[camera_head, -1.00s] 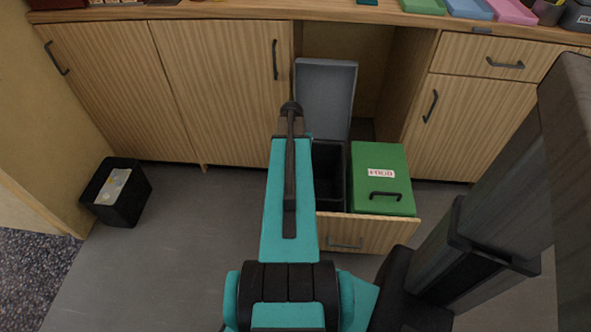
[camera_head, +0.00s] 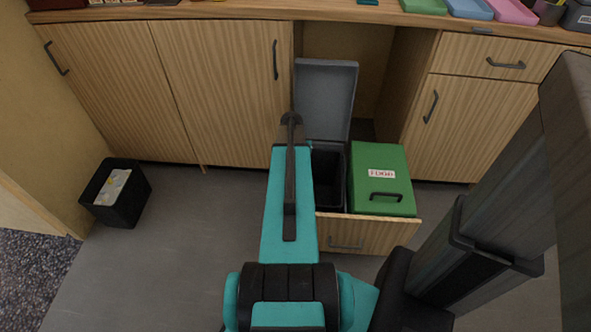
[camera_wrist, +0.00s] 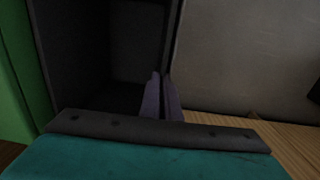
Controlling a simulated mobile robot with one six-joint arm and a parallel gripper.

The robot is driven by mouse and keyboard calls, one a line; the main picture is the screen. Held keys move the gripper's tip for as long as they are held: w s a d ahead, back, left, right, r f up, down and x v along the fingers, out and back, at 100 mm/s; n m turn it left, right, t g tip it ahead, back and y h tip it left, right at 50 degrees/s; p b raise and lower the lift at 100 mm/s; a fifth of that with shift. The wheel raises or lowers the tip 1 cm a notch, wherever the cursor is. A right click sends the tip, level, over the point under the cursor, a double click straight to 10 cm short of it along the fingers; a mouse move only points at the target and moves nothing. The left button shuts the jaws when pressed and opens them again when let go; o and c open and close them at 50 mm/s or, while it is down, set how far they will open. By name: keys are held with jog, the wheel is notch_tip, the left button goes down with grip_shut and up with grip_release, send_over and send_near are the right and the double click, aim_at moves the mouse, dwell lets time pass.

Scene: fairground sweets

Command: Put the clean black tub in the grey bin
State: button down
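The grey bin's raised lid (camera_head: 325,98) stands open behind its dark inner box (camera_head: 328,178), in the pulled-out drawer. My arm reaches over the drawer's left side and covers part of the box. In the wrist view, my gripper (camera_wrist: 161,98) has its two fingers close together, with nothing visible between them. They are in front of the bin's dark inside (camera_wrist: 130,45). I cannot make out a black tub in either view; the inside of the box is too dark and partly hidden.
A green bin (camera_head: 382,165) with a labelled lid and a handle sits right of the grey bin. A small black waste basket (camera_head: 130,208) with papers stands on the floor at left. Colored trays (camera_head: 470,8) lie on the counter. Floor between basket and drawer is clear.

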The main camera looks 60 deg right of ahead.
jog(key=shift+f, duration=0.1)
jog(key=c, duration=2)
grip_release()
notch_tip(320, 180, up, 12)
jog(key=p, duration=0.1)
jog(key=shift+w+p, duration=0.2)
jog(key=shift+p, duration=0.2)
jog(key=shift+a, duration=0.1)
